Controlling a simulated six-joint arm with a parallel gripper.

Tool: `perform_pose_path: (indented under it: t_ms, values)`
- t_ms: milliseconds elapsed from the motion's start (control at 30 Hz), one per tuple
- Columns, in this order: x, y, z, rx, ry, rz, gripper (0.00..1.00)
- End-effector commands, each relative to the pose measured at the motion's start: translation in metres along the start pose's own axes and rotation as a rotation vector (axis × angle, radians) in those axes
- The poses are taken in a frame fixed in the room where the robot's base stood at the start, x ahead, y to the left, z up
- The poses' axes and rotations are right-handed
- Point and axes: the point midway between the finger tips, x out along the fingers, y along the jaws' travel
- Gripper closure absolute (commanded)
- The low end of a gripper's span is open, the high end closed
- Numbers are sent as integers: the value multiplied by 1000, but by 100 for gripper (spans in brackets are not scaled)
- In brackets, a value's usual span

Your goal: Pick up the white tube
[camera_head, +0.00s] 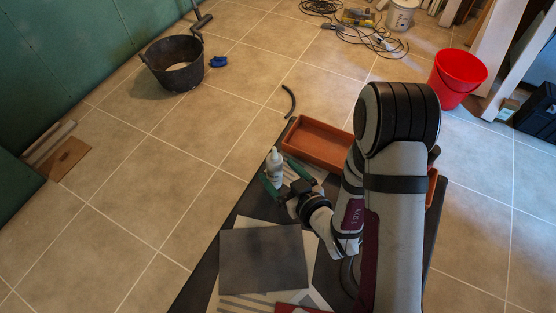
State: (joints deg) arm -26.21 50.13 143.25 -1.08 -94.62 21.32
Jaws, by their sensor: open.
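The white tube (274,164) stands upright on the dark work surface, near its left edge and just left of the orange-brown tray. It looks like a small bottle with a narrow top. My gripper (278,172) has two green fingers, spread apart and pointing at the tube. The tube appears between the two fingertips in the picture. I cannot tell whether either finger touches it. The tube's lower part is partly hidden by the fingers.
An orange-brown tray (318,143) lies close behind the gripper, partly hidden by my arm. A dark grey sheet (264,262) lies in front on paler sheets. A black bucket (174,66) and a red bucket (458,75) stand on the tiled floor, away from the gripper.

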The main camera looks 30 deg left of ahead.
Motion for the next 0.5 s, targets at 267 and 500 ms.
perform_pose_path:
  t_ms: [267, 500]
  values:
    - [53, 0, 0, 0, -1, -1, 17]
    - [61, 0, 0, 1, -2, 1, 17]
